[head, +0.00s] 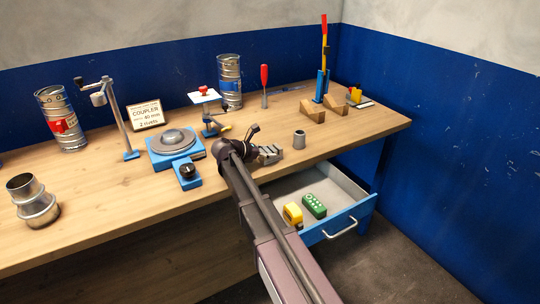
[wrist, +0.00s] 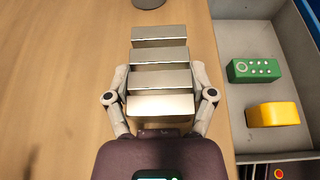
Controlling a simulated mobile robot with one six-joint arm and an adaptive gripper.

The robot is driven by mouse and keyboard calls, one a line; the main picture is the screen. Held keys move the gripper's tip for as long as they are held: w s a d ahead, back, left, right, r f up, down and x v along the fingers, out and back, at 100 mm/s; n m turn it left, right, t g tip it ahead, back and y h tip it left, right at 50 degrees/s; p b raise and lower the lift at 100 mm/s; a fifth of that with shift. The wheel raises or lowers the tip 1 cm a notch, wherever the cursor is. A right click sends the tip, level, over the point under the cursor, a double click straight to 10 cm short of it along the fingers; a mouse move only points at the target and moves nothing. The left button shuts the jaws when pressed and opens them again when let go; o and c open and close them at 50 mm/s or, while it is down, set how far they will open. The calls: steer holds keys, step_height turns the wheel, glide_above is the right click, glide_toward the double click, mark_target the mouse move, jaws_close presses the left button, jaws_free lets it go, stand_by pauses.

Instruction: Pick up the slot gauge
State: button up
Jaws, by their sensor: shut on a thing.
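The slot gauge (wrist: 160,80) is a bare-metal block with several parallel bars and dark slots between them. It fills the middle of the wrist view. My gripper (wrist: 160,88) has one finger pressed on each side of it and is shut on it. In the head view the slot gauge (head: 271,154) shows just beyond the end of my arm, near the front edge of the bench. My wrist hides part of it and most of the fingers there. I cannot tell whether it touches the bench top or is slightly above it.
A grey cylinder (head: 299,139) stands right of the gauge. A blue turntable device (head: 174,146) is to the left. Below the bench edge, an open drawer (head: 345,193) holds a green box (head: 314,206) and a yellow object (head: 293,214). Wooden blocks (head: 313,110) stand behind.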

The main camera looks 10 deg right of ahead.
mark_target(268, 149)
steer(key=shift+r, duration=0.1)
stand_by(0.3)
step_height(268, 149, up, 3)
steer(key=p, duration=0.3)
steer(key=shift+r, duration=0.1)
steer(key=s+d+r+p, duration=0.1)
steer(key=s+p, duration=0.1)
steer(key=s, duration=1.4)
steer(key=shift+d+r, duration=0.15)
steer(key=shift+r, duration=0.1)
